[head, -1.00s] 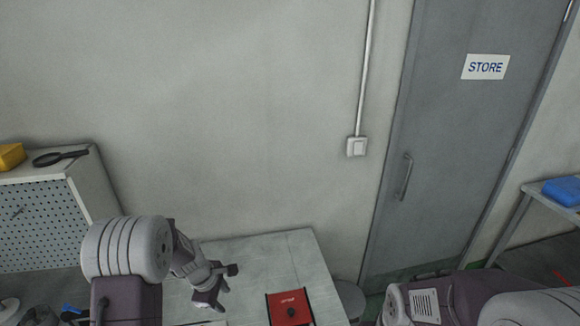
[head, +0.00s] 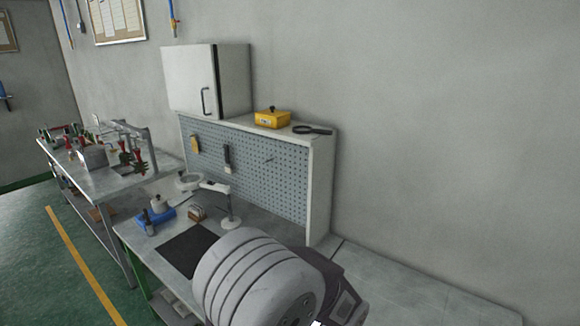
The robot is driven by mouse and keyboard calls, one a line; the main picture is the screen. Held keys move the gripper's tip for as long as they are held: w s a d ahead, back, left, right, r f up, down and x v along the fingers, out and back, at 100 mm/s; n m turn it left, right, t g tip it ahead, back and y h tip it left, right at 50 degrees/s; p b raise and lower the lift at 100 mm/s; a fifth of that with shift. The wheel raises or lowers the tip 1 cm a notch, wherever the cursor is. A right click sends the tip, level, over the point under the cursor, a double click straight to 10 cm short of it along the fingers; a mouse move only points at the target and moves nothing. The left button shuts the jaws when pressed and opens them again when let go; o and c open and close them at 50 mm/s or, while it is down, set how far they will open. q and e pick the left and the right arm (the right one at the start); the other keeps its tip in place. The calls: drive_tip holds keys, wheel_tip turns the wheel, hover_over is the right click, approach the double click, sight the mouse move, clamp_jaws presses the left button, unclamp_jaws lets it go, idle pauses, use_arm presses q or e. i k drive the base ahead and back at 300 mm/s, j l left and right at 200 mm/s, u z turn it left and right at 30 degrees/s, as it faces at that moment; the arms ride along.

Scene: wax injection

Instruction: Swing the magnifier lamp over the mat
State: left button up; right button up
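The white magnifier lamp (head: 217,187) stands on the bench in the head view. Its round base and upright post are right of the dark mat's back corner. Its arm reaches left from the post, and its ring-shaped head (head: 188,182) is above the rear of the bench, behind the mat rather than over it. The dark mat (head: 183,252) lies flat near the bench front; its right part is hidden by my arm's grey joint. Neither of my grippers is in view.
A blue holder (head: 150,222) and a small brown block (head: 197,213) sit behind the mat. A pegboard (head: 262,170) rises behind the lamp, with a yellow box (head: 272,118) and black hand magnifier (head: 312,130) on top. Another bench (head: 110,180) with tools stands left.

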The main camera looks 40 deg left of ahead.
sight(201, 182)
drive_tip(key=u, duration=2.25)
drive_tip(key=j+z, duration=0.3)
drive_tip(key=j, duration=0.4)
drive_tip(key=j+z, duration=0.25)
drive_tip(key=j, duration=0.45)
drive_tip(key=i+j+z, duration=0.25)
drive_tip(key=j, duration=0.4)
drive_tip(key=i+j+z, duration=0.3)
drive_tip(key=j, duration=0.45)
drive_tip(key=i+j+z, duration=0.15)
drive_tip(key=j, duration=0.25)
drive_tip(key=i+j+z, duration=0.1)
drive_tip(key=j, duration=0.3)
drive_tip(key=i+j+z, duration=0.4)
drive_tip(key=j, duration=0.25)
drive_tip(key=i+j+z, duration=0.4)
drive_tip(key=j, duration=0.35)
drive_tip(key=i, duration=0.1)
